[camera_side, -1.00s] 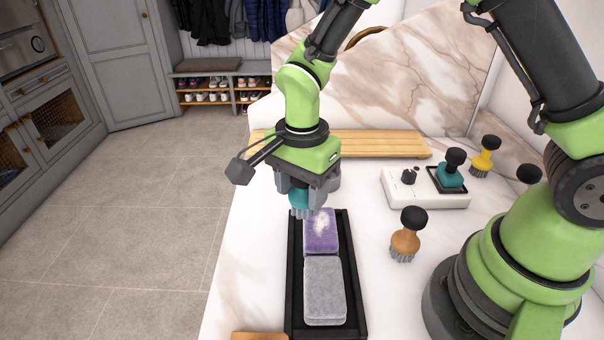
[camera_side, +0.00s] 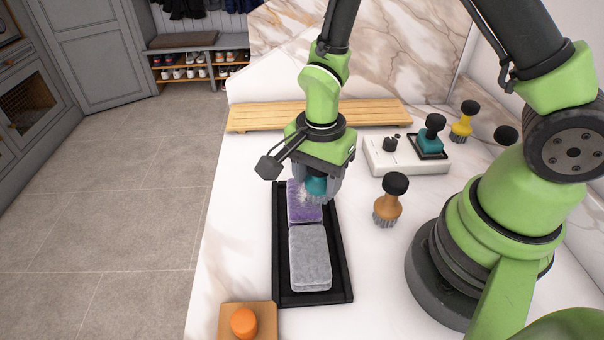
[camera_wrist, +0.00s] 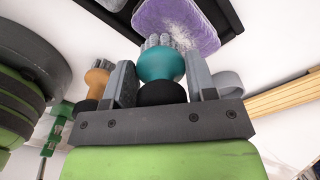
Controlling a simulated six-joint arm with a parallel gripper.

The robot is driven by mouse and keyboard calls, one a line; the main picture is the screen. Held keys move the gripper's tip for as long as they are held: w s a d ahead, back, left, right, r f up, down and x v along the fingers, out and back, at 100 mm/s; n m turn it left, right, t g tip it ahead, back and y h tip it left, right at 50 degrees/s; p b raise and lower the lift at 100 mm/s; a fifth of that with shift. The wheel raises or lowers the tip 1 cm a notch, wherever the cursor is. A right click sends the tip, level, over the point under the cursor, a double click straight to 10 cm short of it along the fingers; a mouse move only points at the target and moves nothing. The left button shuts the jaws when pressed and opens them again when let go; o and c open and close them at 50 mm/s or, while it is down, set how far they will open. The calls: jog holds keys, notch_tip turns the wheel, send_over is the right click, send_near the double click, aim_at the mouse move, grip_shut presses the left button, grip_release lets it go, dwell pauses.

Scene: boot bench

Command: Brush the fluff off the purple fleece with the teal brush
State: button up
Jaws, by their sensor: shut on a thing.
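My gripper (camera_side: 318,182) is shut on the teal brush (camera_side: 316,186), held bristles down at the far right part of the purple fleece (camera_side: 303,214). In the wrist view the teal brush (camera_wrist: 160,64) sits between the fingers, its grey bristles at the near edge of the purple fleece (camera_wrist: 205,40). I cannot tell whether they press on it. Some white fluff (camera_side: 301,197) shows on the fleece left of the brush; part of the fleece is hidden behind the gripper. The fleece lies in a black tray (camera_side: 342,285) with a grey pad (camera_side: 310,262) in front of it.
An orange-brown brush (camera_side: 388,205) stands right of the tray. Behind it is a white box (camera_side: 378,160) with a black knob and a teal, black-knobbed piece (camera_side: 431,140). A yellow brush (camera_side: 462,125) stands farther back. A wooden slatted board (camera_side: 270,115) lies behind the tray.

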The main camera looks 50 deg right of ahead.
jog(key=shift+w+a+f, duration=0.15)
jog(key=shift+w+a, duration=0.45)
jog(key=shift+w+a+r, duration=0.25)
jog(key=shift+w+a, duration=0.6)
jog(key=shift+w+a+f, duration=0.3)
jog(key=shift+w+a, duration=0.2)
jog(key=shift+w+d, duration=0.25)
jog(key=shift+d, duration=0.05)
jog(key=shift+s+d+r, duration=0.1)
jog(key=shift+d, duration=0.2)
jog(key=shift+s+d, duration=1.85)
jog(key=shift+s, duration=0.1)
jog(key=shift+w+a, duration=2.15)
jog(key=shift+w, duration=0.05)
notch_tip(320, 180, up, 8)
jog(key=shift+r, duration=0.15)
